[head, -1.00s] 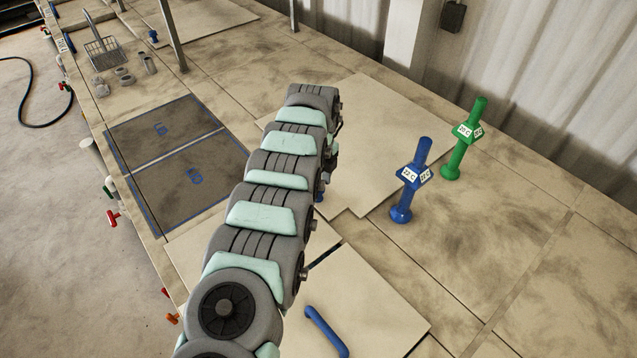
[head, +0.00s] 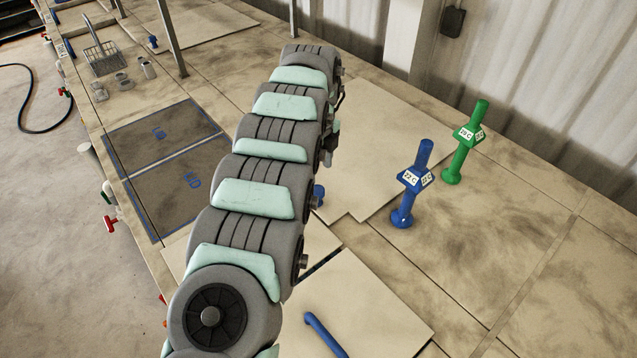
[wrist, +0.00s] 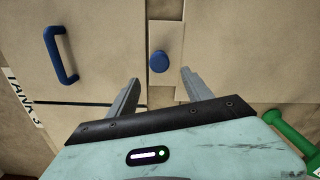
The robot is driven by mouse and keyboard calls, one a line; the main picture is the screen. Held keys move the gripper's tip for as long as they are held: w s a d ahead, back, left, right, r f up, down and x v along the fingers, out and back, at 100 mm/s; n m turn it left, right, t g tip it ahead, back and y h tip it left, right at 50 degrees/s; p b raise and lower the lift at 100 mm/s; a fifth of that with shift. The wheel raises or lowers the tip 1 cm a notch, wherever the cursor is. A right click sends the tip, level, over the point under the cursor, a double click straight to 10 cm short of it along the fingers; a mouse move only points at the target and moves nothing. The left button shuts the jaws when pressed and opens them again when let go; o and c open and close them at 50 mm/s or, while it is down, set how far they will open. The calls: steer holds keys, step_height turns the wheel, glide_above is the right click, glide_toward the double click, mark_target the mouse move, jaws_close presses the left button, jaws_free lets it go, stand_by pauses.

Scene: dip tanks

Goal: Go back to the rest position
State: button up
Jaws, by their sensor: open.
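My gripper (wrist: 159,95) is open in the wrist view, its two grey fingers spread with nothing between them. Beyond the fingertips lies a blue round knob (wrist: 158,62) on a tan panel. I cannot tell the exact height of the gripper above the panels. In the head view my grey and mint arm stretches from the bottom to the upper middle, and it hides the gripper fingers.
A blue post (head: 414,180) and a green post (head: 465,143) with temperature labels stand upright to the right. A lid has a blue handle (head: 325,334). Dark tank covers (head: 160,128) lie left. A wire basket (head: 104,58) stands at the far left.

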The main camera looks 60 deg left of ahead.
steer(key=shift+r, duration=1.45)
steer(key=shift+r, duration=0.1)
